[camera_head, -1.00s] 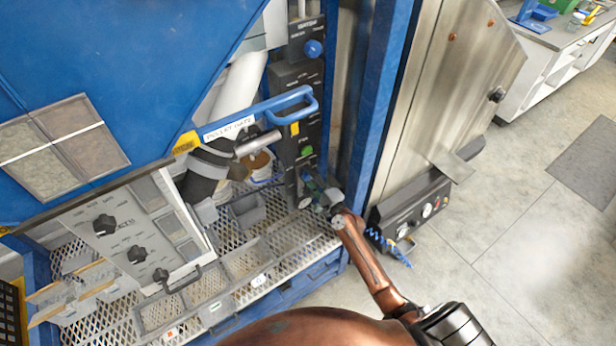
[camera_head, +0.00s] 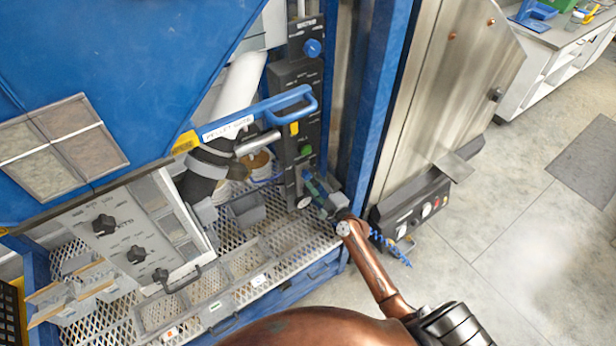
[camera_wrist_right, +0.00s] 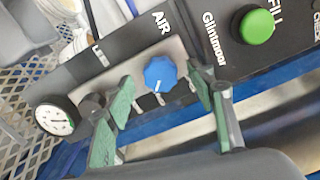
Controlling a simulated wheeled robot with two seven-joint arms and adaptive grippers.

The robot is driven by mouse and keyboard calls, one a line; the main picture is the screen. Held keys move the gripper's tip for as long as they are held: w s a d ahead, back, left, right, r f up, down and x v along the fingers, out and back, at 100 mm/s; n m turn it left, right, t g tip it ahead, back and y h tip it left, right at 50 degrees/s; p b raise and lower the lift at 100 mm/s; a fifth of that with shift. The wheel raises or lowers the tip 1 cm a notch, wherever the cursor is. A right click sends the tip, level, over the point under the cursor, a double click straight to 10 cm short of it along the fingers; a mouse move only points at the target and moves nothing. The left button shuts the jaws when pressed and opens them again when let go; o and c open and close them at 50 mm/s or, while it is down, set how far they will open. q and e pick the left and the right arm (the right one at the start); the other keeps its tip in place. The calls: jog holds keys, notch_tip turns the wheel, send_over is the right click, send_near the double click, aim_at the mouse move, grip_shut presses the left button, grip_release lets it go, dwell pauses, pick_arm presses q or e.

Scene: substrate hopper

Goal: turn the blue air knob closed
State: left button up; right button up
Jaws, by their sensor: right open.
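The blue air knob (camera_wrist_right: 160,73) sits on a grey plate under the word AIR in the right wrist view. A white pointer line shows on its lower face. My right gripper (camera_wrist_right: 165,91) is open, with green-padded fingers on either side of the knob in the picture; I cannot tell whether they touch it. In the head view my right gripper (camera_head: 313,187) is at the lower end of the black control panel (camera_head: 296,115), where the air knob is hard to make out. My left gripper is not in view.
A green button (camera_wrist_right: 257,27) and a round gauge (camera_wrist_right: 54,117) flank the knob. Another blue knob (camera_head: 313,47) is high on the panel. A blue handle (camera_head: 290,98) juts out above my gripper. A blue post (camera_head: 385,110) stands close on the right.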

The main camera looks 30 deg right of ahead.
jog(key=s+d, duration=0.1)
jog(key=s, duration=0.8)
jog(key=shift+d, duration=0.15)
jog(key=s+d+f+n+g+h, duration=0.1)
jog(key=s+f+n+g, duration=0.35)
jog(key=f, duration=0.75)
jog(key=s+f+n+g, duration=0.1)
jog(key=s+f, duration=0.7)
jog(key=f, duration=0.5)
jog(key=s+d+f+n+g+h, duration=0.1)
jog(key=s+f+n+g, duration=0.35)
jog(key=f, duration=0.75)
jog(key=s+a+f+n+g, duration=0.1)
jog(key=s+f, duration=0.5)
jog(key=s, duration=0.7)
jog(key=s+a+f+n+g, duration=0.2)
jog(key=s+f+n, duration=0.4)
jog(key=s, duration=0.7)
jog(key=s+a+f+n+g, duration=0.1)
jog(key=s+f+n+g, duration=0.2)
jog(key=s, duration=1)
notch_tip(320, 180, down, 4)
jog(key=shift+s+a+r+g+h, duration=0.25)
jog(key=shift+g+h, duration=0.15)
jog(key=shift+g, duration=0.1)
